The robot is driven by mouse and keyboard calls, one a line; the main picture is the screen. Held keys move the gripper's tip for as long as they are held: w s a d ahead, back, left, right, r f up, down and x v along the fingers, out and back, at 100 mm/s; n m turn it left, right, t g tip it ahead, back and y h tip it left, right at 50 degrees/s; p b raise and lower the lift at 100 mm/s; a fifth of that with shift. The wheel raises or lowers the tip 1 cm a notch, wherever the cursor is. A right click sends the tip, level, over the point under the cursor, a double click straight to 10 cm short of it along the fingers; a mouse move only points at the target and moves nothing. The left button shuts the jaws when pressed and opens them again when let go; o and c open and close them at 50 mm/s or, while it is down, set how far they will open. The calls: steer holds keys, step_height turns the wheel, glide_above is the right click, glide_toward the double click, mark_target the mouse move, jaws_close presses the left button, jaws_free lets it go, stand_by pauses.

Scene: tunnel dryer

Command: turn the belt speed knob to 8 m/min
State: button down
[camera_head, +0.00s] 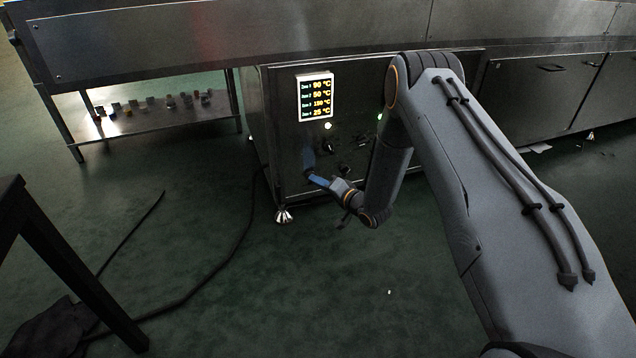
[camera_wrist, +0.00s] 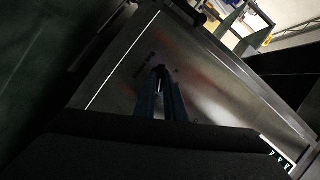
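The control panel (camera_head: 287,140) is a grey metal cabinet face. A lit display (camera_head: 315,97) on it reads zone temperatures of 90, 50, 180 and 25 °C. Small dark knobs sit below, one (camera_head: 328,146) left of centre and another (camera_head: 362,142) further right. Their labels and pointers are too small to read, so I cannot tell which is the belt speed knob or its setting. My gripper (camera_head: 308,178) has blue fingers at the panel's lower left. In the wrist view my gripper (camera_wrist: 160,72) points at the panel, with a small dark shape at its fingertips; contact is unclear.
A low metal shelf (camera_head: 150,117) with several small items stands at the left. A dark cable (camera_head: 225,262) crosses the green floor, and a dark table leg (camera_head: 70,265) is at the lower left. The floor before the panel is mostly clear.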

steer(key=shift+w+a+r+p, duration=0.1)
steer(key=shift+a+p, duration=0.1)
steer(key=shift+p, duration=0.1)
steer(key=n+h+p, duration=0.2)
steer(key=n+p, duration=0.1)
steer(key=a+n+h+p, duration=0.1)
steer(key=n+h+p, duration=0.1)
steer(key=n+p, duration=0.2)
steer(key=n+t+h+p, duration=0.1)
steer(key=n+h+p, duration=0.2)
steer(key=n+p, duration=0.1)
steer(key=shift+s+a+r, duration=0.2)
steer(key=shift+a, duration=0.1)
stand_by(0.5)
stand_by(0.5)
